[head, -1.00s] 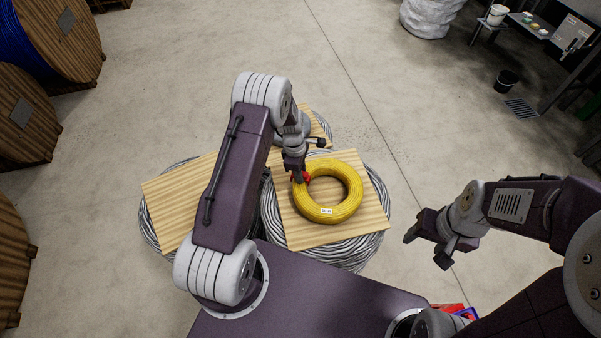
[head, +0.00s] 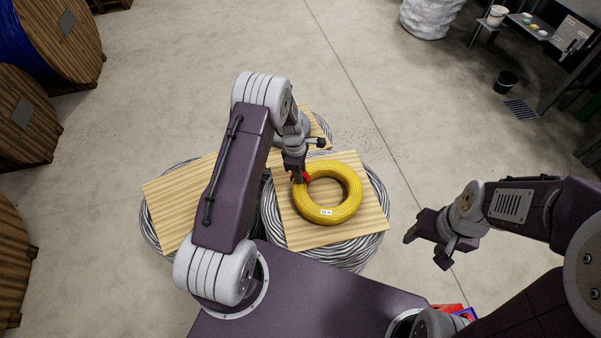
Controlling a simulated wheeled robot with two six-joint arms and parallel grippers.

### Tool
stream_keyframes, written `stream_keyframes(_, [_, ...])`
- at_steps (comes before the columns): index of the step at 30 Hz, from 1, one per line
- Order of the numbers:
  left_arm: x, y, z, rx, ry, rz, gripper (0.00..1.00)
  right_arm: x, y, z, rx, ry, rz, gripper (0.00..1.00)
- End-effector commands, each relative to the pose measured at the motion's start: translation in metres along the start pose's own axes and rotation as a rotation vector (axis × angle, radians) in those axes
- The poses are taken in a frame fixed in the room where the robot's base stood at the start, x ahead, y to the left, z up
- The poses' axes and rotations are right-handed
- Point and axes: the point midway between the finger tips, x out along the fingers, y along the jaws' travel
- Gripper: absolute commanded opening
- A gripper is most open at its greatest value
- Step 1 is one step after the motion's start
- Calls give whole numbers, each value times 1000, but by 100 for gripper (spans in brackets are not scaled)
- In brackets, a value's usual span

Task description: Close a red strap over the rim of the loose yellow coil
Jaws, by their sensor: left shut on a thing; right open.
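The yellow coil (head: 344,211) lies flat on a square wooden board, with a small white label on its near side. My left gripper (head: 299,177) is at the coil's upper left rim, pointing down, shut on a red strap (head: 306,177). Only a little red shows there; the gripper hides the rest, so I cannot tell how far the strap wraps the rim. My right gripper (head: 425,247) is open and empty, to the right of the board, over the floor.
The board (head: 372,222) rests on a grey cable coil (head: 345,256); more boards and grey coils lie left and behind. Red and blue items (head: 455,311) sit at the lower right beside my base. Large wooden drums (head: 22,115) stand left.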

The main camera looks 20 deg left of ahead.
Motion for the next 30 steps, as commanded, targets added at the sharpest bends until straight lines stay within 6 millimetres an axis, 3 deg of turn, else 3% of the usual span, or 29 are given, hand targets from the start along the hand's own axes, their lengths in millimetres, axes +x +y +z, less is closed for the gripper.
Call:
stream_keyframes(29, [6,0,-1,0,0,0,0,4,0,0,0,0,0,58])
stream_keyframes(30, [6,0,-1,0,0,0,28,4,0,0,0,0,0,58])
